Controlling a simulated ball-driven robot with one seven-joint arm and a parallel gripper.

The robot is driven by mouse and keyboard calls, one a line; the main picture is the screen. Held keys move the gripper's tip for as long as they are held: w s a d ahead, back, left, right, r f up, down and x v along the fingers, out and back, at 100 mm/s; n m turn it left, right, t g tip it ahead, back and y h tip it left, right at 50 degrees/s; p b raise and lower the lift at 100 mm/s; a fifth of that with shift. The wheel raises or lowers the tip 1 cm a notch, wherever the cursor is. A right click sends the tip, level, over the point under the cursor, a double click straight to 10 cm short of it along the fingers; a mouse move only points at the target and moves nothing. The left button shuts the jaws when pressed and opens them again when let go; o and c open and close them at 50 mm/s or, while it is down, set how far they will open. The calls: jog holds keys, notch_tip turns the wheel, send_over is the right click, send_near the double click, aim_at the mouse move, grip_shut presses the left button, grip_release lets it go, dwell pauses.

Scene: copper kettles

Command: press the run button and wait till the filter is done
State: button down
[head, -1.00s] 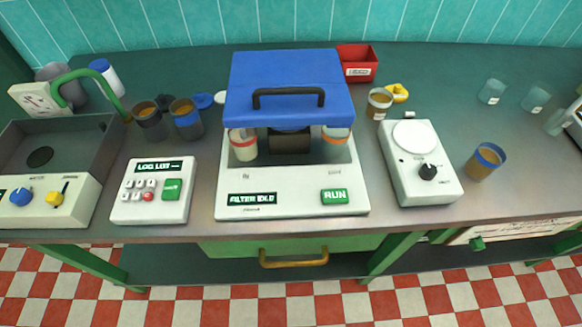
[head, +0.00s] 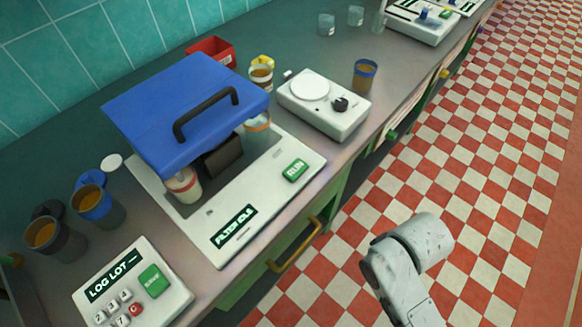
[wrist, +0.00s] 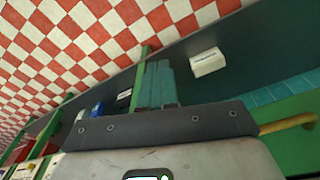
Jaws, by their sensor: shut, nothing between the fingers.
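The filter machine (head: 290,137) stands on the bench in the head view, with its blue lid (head: 170,120) over cups at its back. Its display (head: 233,227) reads FILTER IDLE. The green RUN button (head: 295,170) is at the right of its front panel. My gripper shows in the wrist view (wrist: 160,72), its narrow teal fingers together and empty. It is outside the head view, where only part of my arm shows, low on the right over the floor. The RUN button cannot be made out in the wrist view.
A LOG LOT keypad (head: 130,285) stands left of the machine and a white dial device (head: 325,104) right of it. A yellow drawer handle (head: 296,245) sticks out below. The checkered floor (head: 480,150) is clear.

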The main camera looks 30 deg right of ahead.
notch_tip(320, 180, up, 27)
jog(key=n+t+y+p, duration=0.5)
jog(key=n+t+p, duration=0.2)
jog(key=n+p, duration=0.9)
send_over(299, 171)
jog(key=shift+r+m, duration=0.15)
jog(key=shift+m, duration=0.15)
notch_tip(299, 171, down, 7)
jog(key=b, duration=0.6)
jog(key=shift+f+b, duration=0.6)
jog(key=shift+f, duration=0.35)
jog(key=shift+f, duration=0.1)
jog(key=shift+f, duration=0.3)
